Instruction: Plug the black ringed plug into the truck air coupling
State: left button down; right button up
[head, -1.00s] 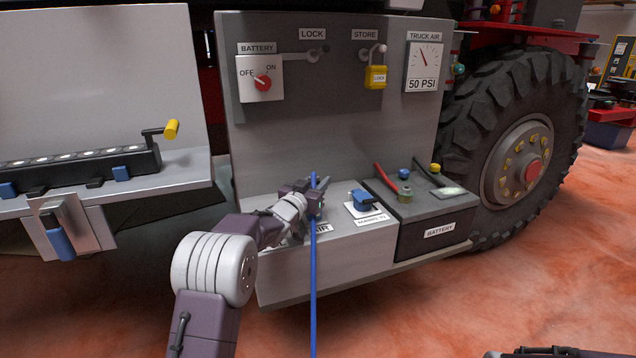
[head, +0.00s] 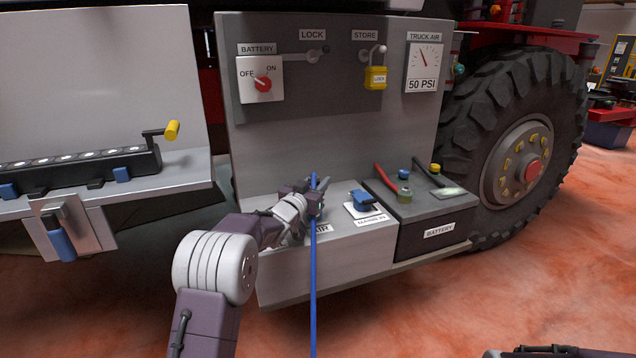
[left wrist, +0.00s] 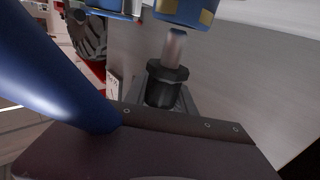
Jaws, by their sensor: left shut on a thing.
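My left gripper (head: 315,203) is at the shelf of the truck panel, behind a label ending in "AIR", and is shut on the plug. In the left wrist view the plug (left wrist: 167,76) shows a wide black ring and a pale metal tip. The tip points at a blue round part with tan patches (left wrist: 186,12), which seems to be the truck air coupling. A blue hose (head: 313,290) hangs from the gripper. In the head view the gripper hides the plug and most of the coupling.
A blue-lidded mains socket (head: 363,199) stands just right of my gripper. The battery box (head: 428,215) with red and black cables lies further right. The panel (head: 330,140) rises behind, with a TRUCK AIR gauge (head: 422,62) reading 50 PSI. A tyre (head: 475,130) is at right.

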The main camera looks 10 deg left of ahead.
dwell(0.4)
pick_arm(q)
jog(key=shift+f+b, duration=0.55)
jog(key=shift+f, duration=0.4)
jog(key=c, duration=1)
grip_release()
jog(key=shift+o, duration=0.2)
jog(key=s, duration=0.2)
jog(key=s+a+p, duration=0.1)
jog(key=s, duration=0.2)
jog(key=s+p, duration=0.1)
jog(key=s, duration=0.2)
jog(key=shift+s+a, duration=0.2)
jog(key=shift+a, duration=0.1)
jog(key=shift+s, duration=0.25)
